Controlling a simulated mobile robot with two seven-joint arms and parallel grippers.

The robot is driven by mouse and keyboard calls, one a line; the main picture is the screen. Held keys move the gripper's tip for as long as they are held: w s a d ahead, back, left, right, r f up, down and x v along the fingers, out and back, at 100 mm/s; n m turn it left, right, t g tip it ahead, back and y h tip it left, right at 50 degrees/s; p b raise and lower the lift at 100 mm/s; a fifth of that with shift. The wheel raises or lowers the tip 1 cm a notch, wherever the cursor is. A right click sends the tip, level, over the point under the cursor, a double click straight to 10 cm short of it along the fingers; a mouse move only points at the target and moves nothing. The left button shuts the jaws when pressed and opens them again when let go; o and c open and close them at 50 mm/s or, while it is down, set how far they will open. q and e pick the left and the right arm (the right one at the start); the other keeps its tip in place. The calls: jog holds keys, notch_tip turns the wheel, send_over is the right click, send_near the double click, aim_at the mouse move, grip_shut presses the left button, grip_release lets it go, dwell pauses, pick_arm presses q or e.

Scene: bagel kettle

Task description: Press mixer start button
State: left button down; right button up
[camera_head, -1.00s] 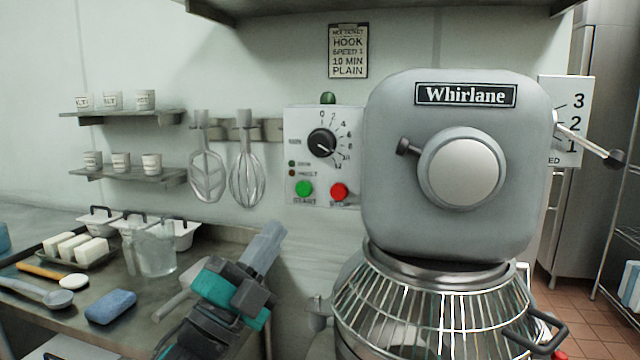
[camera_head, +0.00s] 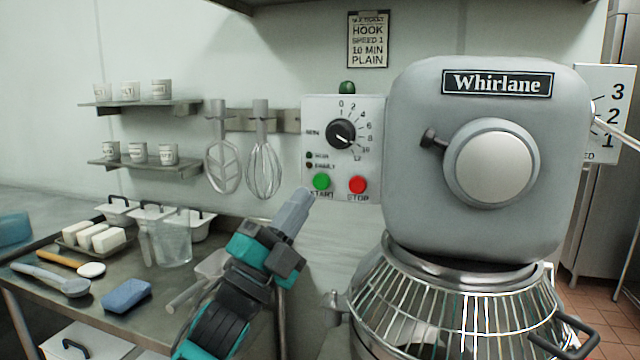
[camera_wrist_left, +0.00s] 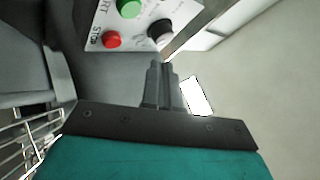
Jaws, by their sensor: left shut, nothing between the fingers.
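The mixer's control panel (camera_head: 330,108) is on the wall left of the grey Whirlane mixer (camera_head: 420,190). It has a round green start button (camera_head: 321,181), a red stop button (camera_head: 358,185) and a black dial (camera_head: 341,133). The green button (camera_wrist_left: 129,8) and red button (camera_wrist_left: 111,40) also show at the top of the left wrist view. My left gripper (camera_head: 298,200) is shut and empty, its fingertips appearing just below and left of the green button. In the left wrist view, its fingers (camera_wrist_left: 160,75) point toward the panel, apart from it. My right gripper is out of view.
The mixer's wire bowl guard (camera_head: 450,300) stands right of my left arm. A steel table at left holds a clear jug (camera_head: 173,243), a blue sponge (camera_head: 126,295) and lidded tubs. A paddle and a whisk (camera_head: 264,168) hang left of the panel.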

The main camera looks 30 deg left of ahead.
aim_at(321, 182)
pick_arm(q)
jog(key=shift+h, duration=0.3)
jog(key=shift+w+a, duration=0.2)
jog(key=shift+w, duration=0.7)
jog(key=shift+w+a, duration=0.2)
jog(key=shift+w, duration=0.65)
jog(key=shift+w+a, duration=0.2)
jog(key=shift+w, duration=0.7)
jog(key=shift+w, duration=0.15)
jog(key=shift+w+a, duration=0.1)
jog(key=shift+w, duration=0.15)
